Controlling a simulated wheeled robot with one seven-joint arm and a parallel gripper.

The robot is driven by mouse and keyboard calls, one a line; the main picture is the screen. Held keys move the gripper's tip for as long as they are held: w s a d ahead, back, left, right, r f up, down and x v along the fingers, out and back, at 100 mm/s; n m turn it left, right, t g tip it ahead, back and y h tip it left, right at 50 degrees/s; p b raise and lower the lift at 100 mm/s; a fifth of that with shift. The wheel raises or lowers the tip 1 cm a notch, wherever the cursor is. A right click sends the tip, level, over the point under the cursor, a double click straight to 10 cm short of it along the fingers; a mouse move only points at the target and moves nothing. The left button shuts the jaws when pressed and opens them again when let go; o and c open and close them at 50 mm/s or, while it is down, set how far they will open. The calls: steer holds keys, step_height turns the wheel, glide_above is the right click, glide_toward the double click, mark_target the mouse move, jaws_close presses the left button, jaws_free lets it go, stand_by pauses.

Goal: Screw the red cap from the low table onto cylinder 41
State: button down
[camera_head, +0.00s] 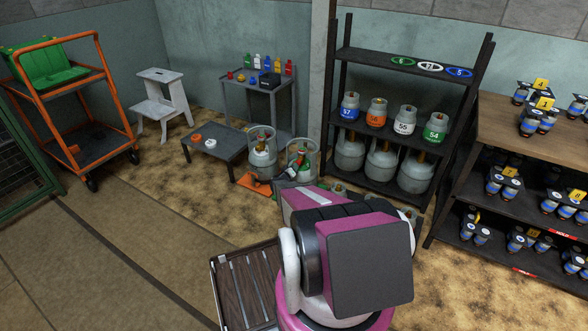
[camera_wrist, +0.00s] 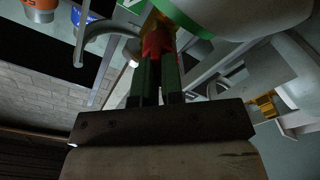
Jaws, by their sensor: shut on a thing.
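The red cap (camera_wrist: 157,43) is between the two dark green fingers of my gripper (camera_wrist: 158,62) in the wrist view. The gripper is shut on it. Yellow brass-coloured metal shows right by the cap, beside a grey cylinder with a green band (camera_wrist: 188,22); I cannot tell whether the cap is seated on a thread. In the head view my arm hides the gripper. No number 41 is readable. The low table (camera_head: 226,152) holds an orange cap (camera_head: 196,137) and a white cap (camera_head: 210,142).
A dark shelf (camera_head: 378,187) with numbered cylinders stands right of the floor cylinders. A grey side table (camera_head: 236,86) with bottles is behind them. An orange trolley (camera_head: 110,138) and a white step stool (camera_head: 163,102) are at left. Open floor lies at front left.

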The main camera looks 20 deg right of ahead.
steer(key=shift+m, duration=1)
steer(key=shift+m, duration=1.1)
steer(key=c, duration=1.1)
jaws_free()
